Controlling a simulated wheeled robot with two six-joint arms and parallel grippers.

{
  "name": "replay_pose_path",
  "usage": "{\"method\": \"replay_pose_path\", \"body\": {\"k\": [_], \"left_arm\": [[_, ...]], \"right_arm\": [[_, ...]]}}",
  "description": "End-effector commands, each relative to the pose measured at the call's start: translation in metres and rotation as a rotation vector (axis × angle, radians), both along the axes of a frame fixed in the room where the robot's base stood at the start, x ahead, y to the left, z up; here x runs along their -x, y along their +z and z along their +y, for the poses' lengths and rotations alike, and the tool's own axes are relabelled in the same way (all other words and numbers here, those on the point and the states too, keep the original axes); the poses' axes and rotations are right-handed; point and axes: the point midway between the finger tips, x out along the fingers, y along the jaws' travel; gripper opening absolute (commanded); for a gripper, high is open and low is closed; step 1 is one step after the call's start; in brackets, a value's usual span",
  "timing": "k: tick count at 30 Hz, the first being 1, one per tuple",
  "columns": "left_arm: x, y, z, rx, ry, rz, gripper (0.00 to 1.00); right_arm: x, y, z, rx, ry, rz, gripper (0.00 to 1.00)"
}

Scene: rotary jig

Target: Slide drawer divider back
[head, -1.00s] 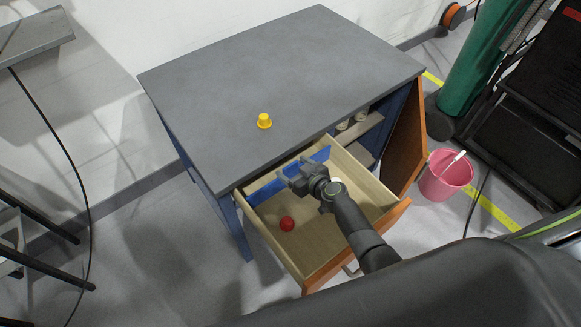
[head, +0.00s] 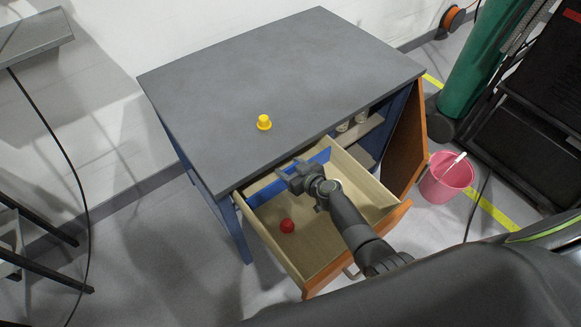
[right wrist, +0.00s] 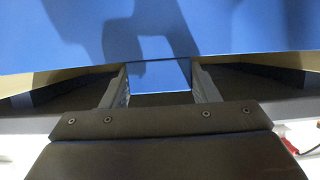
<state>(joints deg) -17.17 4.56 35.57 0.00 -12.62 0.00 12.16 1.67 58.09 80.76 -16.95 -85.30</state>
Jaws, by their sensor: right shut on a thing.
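The drawer (head: 280,268) is pulled out of a grey-topped blue cabinet. A blue divider (head: 266,193) spans the drawer crosswise, near the cabinet's front edge. My right gripper (head: 286,177) is inside the drawer, shut on the middle of the divider and hiding that part of it in the head view. In the right wrist view the blue divider (right wrist: 158,76) shows between the two fingers, and its wide blue face fills the top. A red ball (head: 286,226) lies on the drawer floor in front of the divider, apart from it. My left gripper is out of view.
An orange-brown door (head: 408,140) hangs open right of the drawer. A pink bucket (head: 446,180) stands on the floor beyond it. The drawer floor in front of the divider is mostly clear.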

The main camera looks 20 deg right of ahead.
Motion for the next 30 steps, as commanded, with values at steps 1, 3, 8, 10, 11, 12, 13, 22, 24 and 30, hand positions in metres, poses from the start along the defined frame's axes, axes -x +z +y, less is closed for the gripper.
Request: {"method": "replay_pose_path", "body": {"k": [1,3,8,10,11,12,13,22,24,30], "left_arm": [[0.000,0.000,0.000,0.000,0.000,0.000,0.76],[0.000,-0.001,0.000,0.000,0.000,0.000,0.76],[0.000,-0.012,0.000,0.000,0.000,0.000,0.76],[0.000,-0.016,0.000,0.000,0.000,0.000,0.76],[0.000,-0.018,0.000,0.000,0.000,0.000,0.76],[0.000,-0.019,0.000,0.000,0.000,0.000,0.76],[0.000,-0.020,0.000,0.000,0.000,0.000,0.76],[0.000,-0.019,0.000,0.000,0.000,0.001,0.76],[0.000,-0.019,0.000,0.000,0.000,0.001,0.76],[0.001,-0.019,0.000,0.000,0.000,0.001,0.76]], "right_arm": [[0.000,0.000,0.000,0.000,0.000,0.000,0.15],[0.000,0.000,0.000,0.000,0.000,0.000,0.13],[-0.014,-0.003,0.005,-0.001,0.001,-0.002,0.13],[-0.021,-0.002,0.008,0.000,0.002,-0.003,0.13],[-0.024,-0.002,0.009,-0.001,0.001,-0.003,0.13],[-0.026,-0.002,0.010,0.000,0.001,-0.002,0.13],[-0.028,-0.001,0.010,-0.001,0.000,-0.002,0.13],[-0.030,0.000,0.011,0.000,-0.001,0.000,0.13],[-0.030,0.000,0.011,-0.001,-0.001,0.000,0.60],[-0.029,0.000,0.010,0.000,-0.001,0.000,0.76]]}}
